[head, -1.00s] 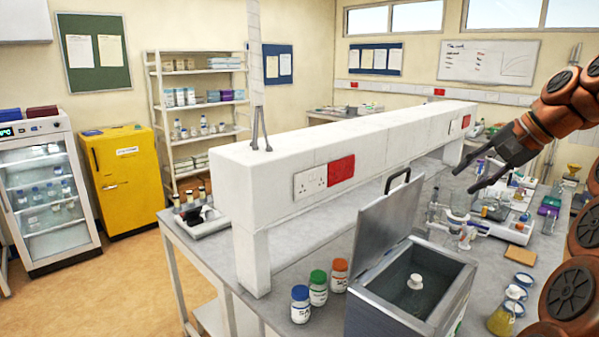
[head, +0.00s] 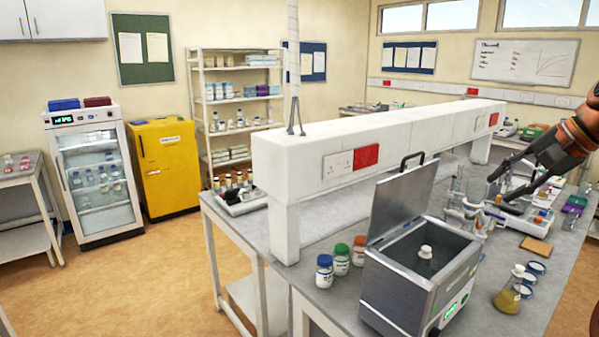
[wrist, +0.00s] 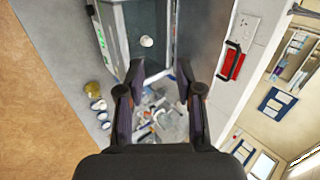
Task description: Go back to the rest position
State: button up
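My gripper (head: 492,191) is at the right of the head view, raised over the bench (head: 480,312). Its two dark fingers are spread apart with nothing between them. In the wrist view my gripper (wrist: 157,86) also shows open and empty, with glassware on the bench below. The arm is orange and black and partly cut off by the right edge of the head view.
A metal bath (head: 400,290) with its lid (head: 405,200) raised stands on the bench, near several capped bottles (head: 341,260) and a yellow flask (head: 508,295). A white shelf wall (head: 300,165) runs along the bench. The floor (head: 130,285) at left is clear.

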jog(key=s+a+f+n+g, duration=0.2)
jog(key=s+a+f, duration=0.25)
jog(key=a, duration=0.25)
jog(key=s+a+f+n+g+h+b, duration=0.1)
jog(key=s+a+f+n, duration=0.15)
jog(key=a+f, duration=0.35)
jog(key=s+a+f+n+g, duration=0.1)
jog(key=s+a+f+g, duration=0.15)
jog(key=s+a, duration=0.35)
jog(key=s+a+f+n+g+h, duration=0.2)
jog(key=s+f+n+h, duration=0.1)
jog(key=s+f, duration=1.5)
jog(key=shift+s+f+n+h+b, duration=0.25)
jog(key=shift+s+n+h+b, duration=0.15)
jog(key=shift+s+n, duration=0.5)
